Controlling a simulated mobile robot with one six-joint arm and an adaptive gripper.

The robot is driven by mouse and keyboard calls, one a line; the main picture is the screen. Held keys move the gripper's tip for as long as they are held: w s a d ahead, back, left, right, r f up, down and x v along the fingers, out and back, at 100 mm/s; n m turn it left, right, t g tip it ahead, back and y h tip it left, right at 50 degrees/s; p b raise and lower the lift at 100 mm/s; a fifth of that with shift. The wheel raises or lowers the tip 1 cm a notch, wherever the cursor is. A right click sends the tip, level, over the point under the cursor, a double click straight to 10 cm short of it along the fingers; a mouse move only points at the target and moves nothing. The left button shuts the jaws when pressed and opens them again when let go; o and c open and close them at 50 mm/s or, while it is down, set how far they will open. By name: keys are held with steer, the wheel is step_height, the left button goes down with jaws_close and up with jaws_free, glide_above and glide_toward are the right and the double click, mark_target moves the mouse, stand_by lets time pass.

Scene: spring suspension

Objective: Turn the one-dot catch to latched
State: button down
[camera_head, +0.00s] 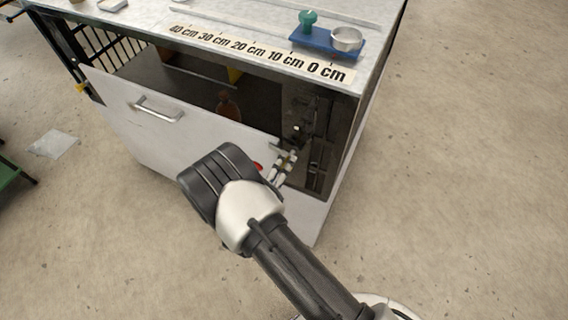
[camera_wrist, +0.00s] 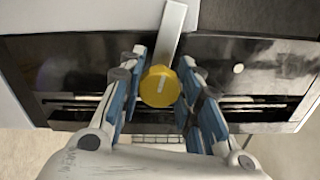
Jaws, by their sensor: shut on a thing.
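The catch has a round yellow knob (camera_wrist: 160,88) with a pale line on its face, seen in the wrist view. A flat metal bar (camera_wrist: 172,32) runs from behind the knob to the top of the picture. My gripper (camera_wrist: 161,92) has its blue-padded fingers on both sides of the knob and is shut on it. In the head view my gripper (camera_head: 284,165) is at the right end of the white drawer front, and the knob is too small to make out. One pale dot (camera_wrist: 238,68) shows on the dark panel right of the knob. I cannot tell whether it marks this catch.
The white drawer front (camera_head: 190,130) with a metal handle (camera_head: 156,108) leans out from the cabinet's dark opening. An orange-brown bottle-like thing (camera_head: 229,105) stands inside. The cabinet top (camera_head: 225,22) bears a centimetre scale and a blue tray (camera_head: 325,42). Open floor lies to the right.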

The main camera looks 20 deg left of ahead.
steer(key=shift+n, duration=1.2)
steer(key=shift+f, duration=0.1)
steer(key=c, duration=1.2)
jaws_free()
steer(key=shift+o, duration=0.2)
steer(key=shift+s, duration=0.15)
steer(key=s, duration=1.1)
steer(key=shift+s+a, duration=0.4)
